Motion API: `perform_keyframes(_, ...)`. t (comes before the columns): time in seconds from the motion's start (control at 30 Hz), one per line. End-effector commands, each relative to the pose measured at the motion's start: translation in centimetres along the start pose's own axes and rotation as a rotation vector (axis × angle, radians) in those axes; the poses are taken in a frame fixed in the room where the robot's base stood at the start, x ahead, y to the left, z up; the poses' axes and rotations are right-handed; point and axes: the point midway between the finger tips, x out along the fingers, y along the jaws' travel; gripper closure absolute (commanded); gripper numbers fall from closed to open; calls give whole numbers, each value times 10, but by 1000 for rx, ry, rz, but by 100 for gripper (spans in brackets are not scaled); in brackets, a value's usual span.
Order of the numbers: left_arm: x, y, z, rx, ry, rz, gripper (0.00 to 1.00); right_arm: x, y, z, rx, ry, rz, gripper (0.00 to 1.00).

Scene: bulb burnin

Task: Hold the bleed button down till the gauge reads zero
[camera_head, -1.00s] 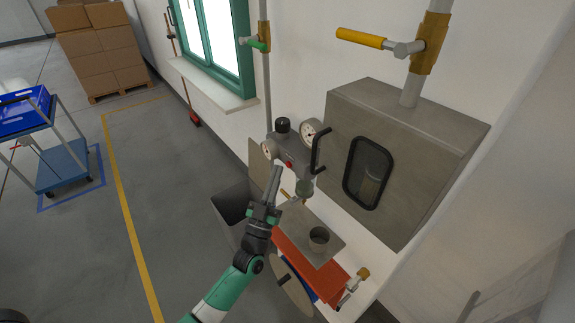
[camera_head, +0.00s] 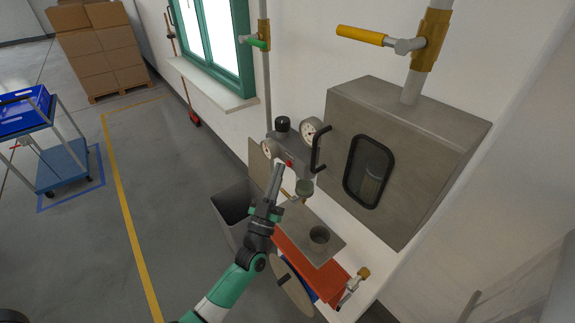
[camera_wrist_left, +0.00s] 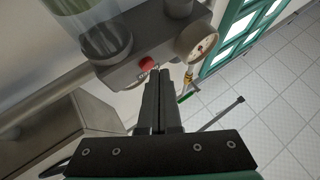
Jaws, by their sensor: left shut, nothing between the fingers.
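The red bleed button (camera_head: 289,163) sits on the front of the grey regulator body (camera_head: 296,150) on the wall. In the left wrist view the button (camera_wrist_left: 146,63) shows just beyond my fingertips. My right gripper is not in view.
A black handle (camera_head: 319,150) sticks out at the regulator's right. A grey box with a window (camera_head: 400,150) is mounted to the right. A grey bin (camera_head: 231,205) stands at the left.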

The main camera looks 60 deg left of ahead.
Motion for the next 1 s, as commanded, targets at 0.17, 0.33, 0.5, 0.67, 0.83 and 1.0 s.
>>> perform_keyframes(0.17, 1, 1, 1, -1, 0, 0, 100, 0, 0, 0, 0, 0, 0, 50)
perform_keyframes(0.33, 1, 1, 1, -1, 0, 0, 100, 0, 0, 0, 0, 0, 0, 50)
perform_keyframes(0.5, 2, 1, 2, -1, 0, 0, 100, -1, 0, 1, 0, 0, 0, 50)
perform_keyframes(0.67, 3, 2, 3, -2, -1, 0, 100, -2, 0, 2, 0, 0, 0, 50)
perform_keyframes(0.83, 4, 4, 4, -2, -1, 0, 100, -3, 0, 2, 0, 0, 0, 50)
perform_keyframes(1.0, 6, 5, 5, -2, -1, 0, 100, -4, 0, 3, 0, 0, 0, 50)
